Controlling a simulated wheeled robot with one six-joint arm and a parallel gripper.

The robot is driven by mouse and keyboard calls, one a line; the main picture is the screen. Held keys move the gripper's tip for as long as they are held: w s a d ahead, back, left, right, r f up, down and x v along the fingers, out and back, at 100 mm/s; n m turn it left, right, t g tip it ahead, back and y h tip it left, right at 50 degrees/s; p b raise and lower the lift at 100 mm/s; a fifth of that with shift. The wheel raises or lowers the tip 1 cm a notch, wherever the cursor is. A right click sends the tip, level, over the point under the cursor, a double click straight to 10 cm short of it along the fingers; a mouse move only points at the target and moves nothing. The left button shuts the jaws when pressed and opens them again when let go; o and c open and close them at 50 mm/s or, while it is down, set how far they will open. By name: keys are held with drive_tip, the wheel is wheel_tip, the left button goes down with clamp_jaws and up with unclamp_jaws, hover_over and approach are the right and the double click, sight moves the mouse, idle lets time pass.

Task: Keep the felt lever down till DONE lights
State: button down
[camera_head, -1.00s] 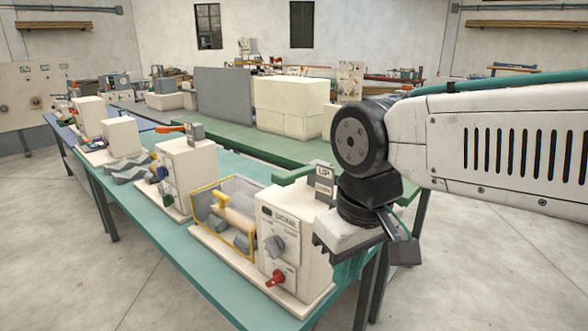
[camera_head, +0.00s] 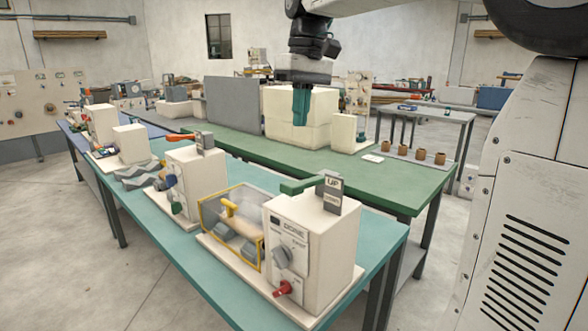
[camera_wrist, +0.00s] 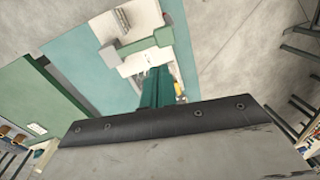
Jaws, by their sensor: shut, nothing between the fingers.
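The front winder (camera_head: 335,245) is a cream box on the teal bench, with a panel marked DONE, a grey knob and a red knob. I cannot tell whether the DONE lamp is lit. Its green felt lever (camera_head: 298,186) sticks out leftward on top, beside a grey plate (camera_head: 331,193) marked UP and DOWN; it looks near level, close to the UP mark. My gripper (camera_head: 301,105) is shut and empty, pointing down, well above the lever and apart from it. In the wrist view the teal fingers (camera_wrist: 155,88) show below the lever (camera_wrist: 150,42).
A yellow-framed clear guard (camera_head: 232,222) covers the winder's roller. A second cream machine (camera_head: 195,180) with an orange lever (camera_head: 183,137) stands behind. A green bench (camera_head: 385,188) runs alongside, with cream blocks (camera_head: 283,115).

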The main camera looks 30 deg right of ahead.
sight(293, 183)
drive_tip(key=r, duration=0.1)
drive_tip(key=r+n, duration=0.1)
drive_tip(key=shift+s+a+r, duration=0.2)
drive_tip(key=shift+s+r, duration=0.1)
drive_tip(key=shift+f, duration=0.1)
drive_tip(key=f, duration=0.4)
drive_tip(key=a+f, duration=0.1)
drive_tip(key=f, duration=0.8)
drive_tip(key=shift+s+a+f, duration=0.3)
drive_tip(key=shift+a+f, duration=0.05)
